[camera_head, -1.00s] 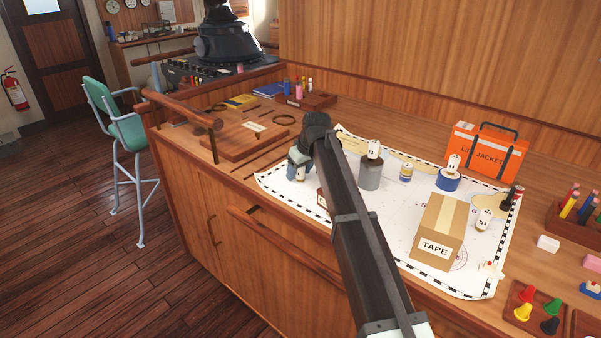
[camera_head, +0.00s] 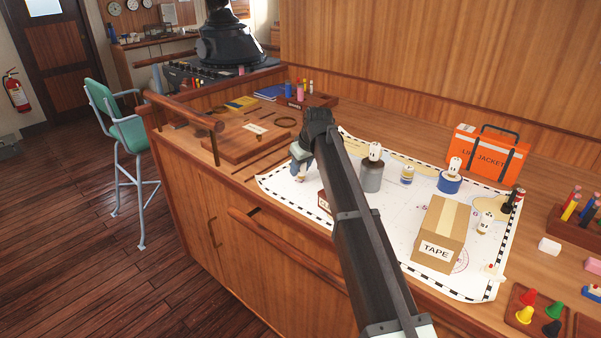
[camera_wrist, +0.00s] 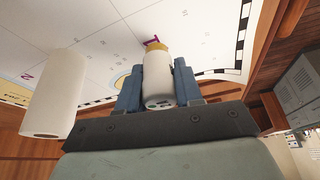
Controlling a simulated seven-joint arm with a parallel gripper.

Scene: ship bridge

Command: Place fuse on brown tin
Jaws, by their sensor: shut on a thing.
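My gripper (camera_head: 302,170) is over the chart's left part, partly hidden by my arm. In the wrist view my gripper (camera_wrist: 158,85) is shut on the fuse (camera_wrist: 157,80), a white cylinder between blue-grey fingers. A second white cylinder (camera_wrist: 55,95) is left of my gripper in the wrist view.
The white chart (camera_head: 405,228) covers much of the wooden counter. A reddish-brown labelled box (camera_head: 323,202) is partly behind my arm. An orange life jacket case (camera_head: 487,152) stands behind.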

